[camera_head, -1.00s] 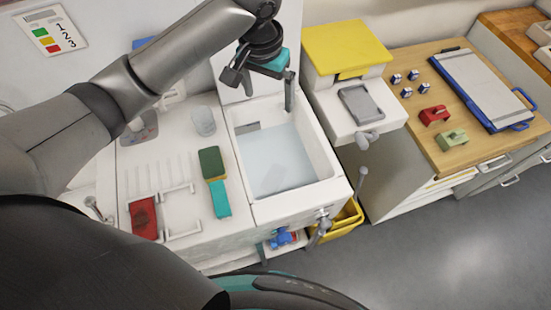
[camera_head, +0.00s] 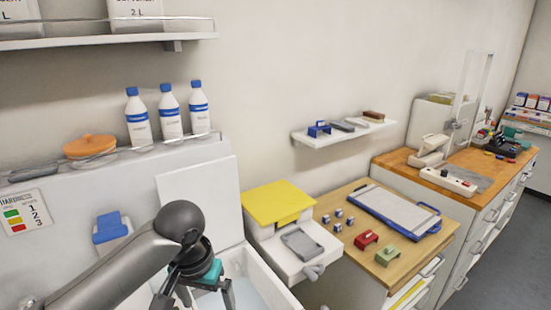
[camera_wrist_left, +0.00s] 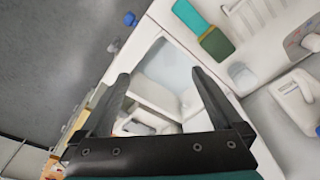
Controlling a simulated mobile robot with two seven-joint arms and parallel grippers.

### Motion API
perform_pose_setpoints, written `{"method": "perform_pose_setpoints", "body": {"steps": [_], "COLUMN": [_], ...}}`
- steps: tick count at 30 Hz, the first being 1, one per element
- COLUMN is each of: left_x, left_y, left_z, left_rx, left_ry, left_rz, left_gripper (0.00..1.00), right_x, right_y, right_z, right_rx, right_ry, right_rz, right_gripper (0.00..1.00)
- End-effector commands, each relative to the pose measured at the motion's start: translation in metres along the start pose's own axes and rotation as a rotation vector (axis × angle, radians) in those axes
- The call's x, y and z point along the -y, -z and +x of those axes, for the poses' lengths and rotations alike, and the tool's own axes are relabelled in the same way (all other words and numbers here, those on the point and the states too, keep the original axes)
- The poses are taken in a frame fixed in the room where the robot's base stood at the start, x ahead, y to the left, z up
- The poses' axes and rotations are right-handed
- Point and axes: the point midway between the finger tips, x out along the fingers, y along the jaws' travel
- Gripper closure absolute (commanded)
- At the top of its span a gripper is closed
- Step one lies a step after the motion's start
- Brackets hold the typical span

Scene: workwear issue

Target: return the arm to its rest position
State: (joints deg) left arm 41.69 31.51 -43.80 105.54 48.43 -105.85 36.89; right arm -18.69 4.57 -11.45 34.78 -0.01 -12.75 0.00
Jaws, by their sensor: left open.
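My left arm comes in from the lower left in the head view. Its gripper (camera_head: 200,298) hangs over the white sink basin (camera_head: 273,284), partly cut off by the lower edge. In the left wrist view the two black fingers of the left gripper (camera_wrist_left: 158,82) stand wide apart with nothing between them. Beyond them lies the sink with its pale basin floor (camera_wrist_left: 170,66). My right gripper does not show in either view.
A yellow-topped white unit (camera_head: 277,203) stands right of the sink. White bottles (camera_head: 168,112) stand on the ledge behind. A green-and-teal brush (camera_wrist_left: 215,43) lies beside the sink.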

Motion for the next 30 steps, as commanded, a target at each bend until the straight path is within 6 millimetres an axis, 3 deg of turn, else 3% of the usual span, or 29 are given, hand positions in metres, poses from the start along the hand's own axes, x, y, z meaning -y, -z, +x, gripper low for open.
{"method": "perform_pose_setpoints", "body": {"steps": [5, 10, 13, 21, 30], "left_x": [-0.025, -0.046, -0.059, -0.07, -0.045], "left_y": [-0.019, -0.039, -0.054, -0.102, -0.163], "left_z": [0.021, 0.037, 0.046, 0.064, 0.072], "left_rx": [-0.024, -0.063, -0.093, -0.177, -0.21], "left_ry": [-0.057, -0.11, -0.142, -0.175, -0.092], "left_rz": [0.058, 0.096, 0.111, 0.093, 0.021], "left_gripper": [0.0, 0.0, 0.0, 0.0, 0.0], "right_x": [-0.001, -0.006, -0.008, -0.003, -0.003], "right_y": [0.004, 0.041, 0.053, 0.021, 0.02], "right_z": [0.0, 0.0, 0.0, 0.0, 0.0], "right_rx": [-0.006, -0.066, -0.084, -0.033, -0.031], "right_ry": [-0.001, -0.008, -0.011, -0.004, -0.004], "right_rz": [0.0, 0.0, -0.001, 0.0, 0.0], "right_gripper": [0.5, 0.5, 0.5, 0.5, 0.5]}}
